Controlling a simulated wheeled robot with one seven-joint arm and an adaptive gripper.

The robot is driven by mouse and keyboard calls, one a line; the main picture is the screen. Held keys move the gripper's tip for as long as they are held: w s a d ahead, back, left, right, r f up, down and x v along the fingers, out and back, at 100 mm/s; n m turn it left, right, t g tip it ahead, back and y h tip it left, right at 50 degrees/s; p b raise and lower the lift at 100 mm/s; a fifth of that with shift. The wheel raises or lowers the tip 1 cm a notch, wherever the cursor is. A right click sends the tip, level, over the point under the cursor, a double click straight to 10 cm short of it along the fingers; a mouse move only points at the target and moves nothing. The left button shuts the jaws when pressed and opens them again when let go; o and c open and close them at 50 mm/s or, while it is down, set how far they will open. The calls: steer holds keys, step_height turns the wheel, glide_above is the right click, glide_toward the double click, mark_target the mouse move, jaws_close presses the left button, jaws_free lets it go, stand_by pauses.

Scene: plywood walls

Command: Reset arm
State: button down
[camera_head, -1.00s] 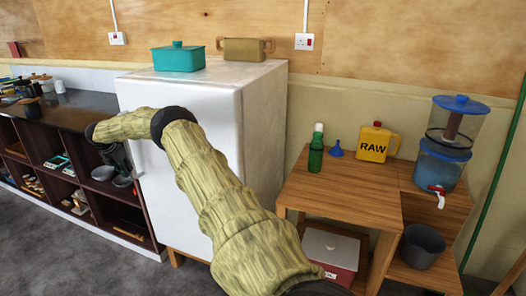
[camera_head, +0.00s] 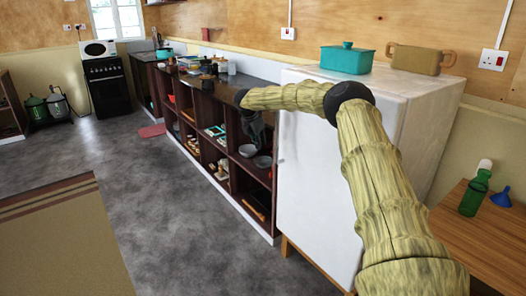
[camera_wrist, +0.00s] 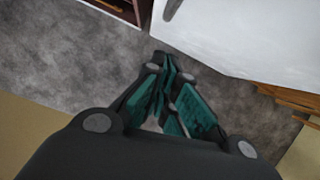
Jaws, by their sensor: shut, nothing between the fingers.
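My gripper (camera_wrist: 168,75) shows in the wrist view with its dark, green-padded fingers together at the tips and nothing between them. It points down over the grey floor (camera_wrist: 75,65). In the head view my gripper (camera_head: 258,135) hangs at the end of my bent arm, in front of the dark shelf unit (camera_head: 205,115) and left of the white fridge (camera_head: 325,175). My arm, in a yellow-green ribbed cover, crosses in front of the fridge. Whether the gripper touches the shelf unit cannot be told.
A teal pot (camera_head: 346,58) and a brown pot (camera_head: 414,60) stand on the fridge. A wooden table (camera_head: 470,235) with a green bottle (camera_head: 474,193) and a blue funnel (camera_head: 501,197) is at the right. Open floor (camera_head: 165,205) lies left, beside a rug (camera_head: 65,245).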

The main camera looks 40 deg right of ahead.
steer(key=s+a+f+n+t+h, duration=0.15)
steer(key=s+a+f+n, duration=0.25)
steer(key=a+f+n, duration=0.5)
steer(key=s+a+f+n+t+h, duration=0.1)
steer(key=s+a+f+n+t, duration=0.15)
steer(key=a+f+n, duration=0.6)
steer(key=s+a+f+n+t+h, duration=0.1)
steer(key=s+a+f+n, duration=0.3)
steer(key=a+f+n, duration=0.55)
steer(key=s+a+f+n+y+p, duration=0.15)
steer(key=s+a+f+n, duration=0.3)
steer(key=s, duration=0.45)
steer(key=s+a+f+n+g+y+b, duration=0.1)
steer(key=s+a+f+n+y, duration=0.2)
steer(key=s+n, duration=0.5)
steer(key=s+a+f+n+y+p, duration=0.1)
steer(key=s+a+f+n, duration=0.3)
steer(key=s, duration=0.7)
steer(key=s+a+r+n+g+y, duration=0.1)
steer(key=s+n, duration=0.3)
steer(key=s, duration=0.8)
steer(key=s+a+n+g+y, duration=0.1)
steer(key=s+a+n+g, duration=0.1)
steer(key=s, duration=1)
steer(key=shift+s+r+n+g, duration=0.3)
steer(key=shift+n+g, duration=0.5)
steer(key=shift+n, duration=0.35)
